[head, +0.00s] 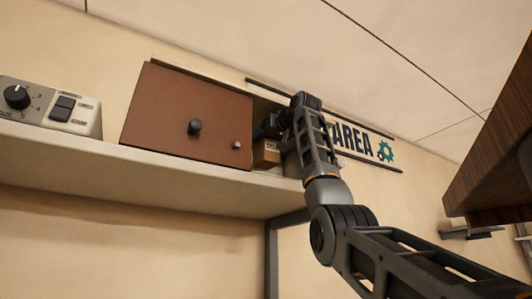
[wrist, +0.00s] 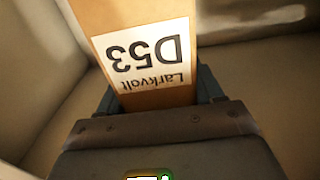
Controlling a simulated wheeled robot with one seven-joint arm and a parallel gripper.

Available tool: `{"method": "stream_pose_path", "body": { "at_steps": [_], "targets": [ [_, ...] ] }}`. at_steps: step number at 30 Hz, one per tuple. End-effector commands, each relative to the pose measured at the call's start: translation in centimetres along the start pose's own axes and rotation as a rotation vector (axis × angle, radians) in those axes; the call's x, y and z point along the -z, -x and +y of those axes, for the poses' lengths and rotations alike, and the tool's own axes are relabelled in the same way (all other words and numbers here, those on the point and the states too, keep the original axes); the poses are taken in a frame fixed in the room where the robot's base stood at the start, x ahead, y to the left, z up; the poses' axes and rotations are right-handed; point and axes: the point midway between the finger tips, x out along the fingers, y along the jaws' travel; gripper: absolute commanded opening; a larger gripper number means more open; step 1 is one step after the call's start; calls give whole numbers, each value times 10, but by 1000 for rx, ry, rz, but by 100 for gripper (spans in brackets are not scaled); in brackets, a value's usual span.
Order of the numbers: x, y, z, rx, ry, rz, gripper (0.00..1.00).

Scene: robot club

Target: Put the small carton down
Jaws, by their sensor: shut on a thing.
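The small carton (wrist: 110,20) is brown with a white label reading "Larkvolt D53", upside down in the wrist view. My gripper (wrist: 158,92) is shut on it, with a dark finger on each side. In the head view a small part of the carton (head: 266,157) shows at the open right side of a brown-fronted cabinet (head: 175,115). My gripper (head: 268,130) is there too, partly hidden by the cabinet front and my arm. Pale walls surround the carton in the wrist view. Whether its underside touches a surface cannot be seen.
The cabinet stands on a pale shelf (head: 150,165); its front has a dark knob (head: 195,127). A control box (head: 50,107) with a dial stands to the left. A dark wooden piece (head: 495,150) juts in at the right. A wall sign (head: 355,142) is behind my arm.

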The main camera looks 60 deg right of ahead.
Motion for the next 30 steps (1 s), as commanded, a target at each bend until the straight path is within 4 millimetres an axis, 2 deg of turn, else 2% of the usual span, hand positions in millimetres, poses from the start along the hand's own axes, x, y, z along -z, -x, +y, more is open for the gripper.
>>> {"method": "stream_pose_path", "body": {
  "at_steps": [3, 11, 16, 30],
  "targets": [
    [-15, 0, 0, 0, 1, -1, 28],
    [-32, 0, 1, -1, -1, -1, 28],
    [-54, 0, 1, -2, 1, -1, 28],
    [-62, -3, 0, 0, 0, 0, 28]
  ]
}}
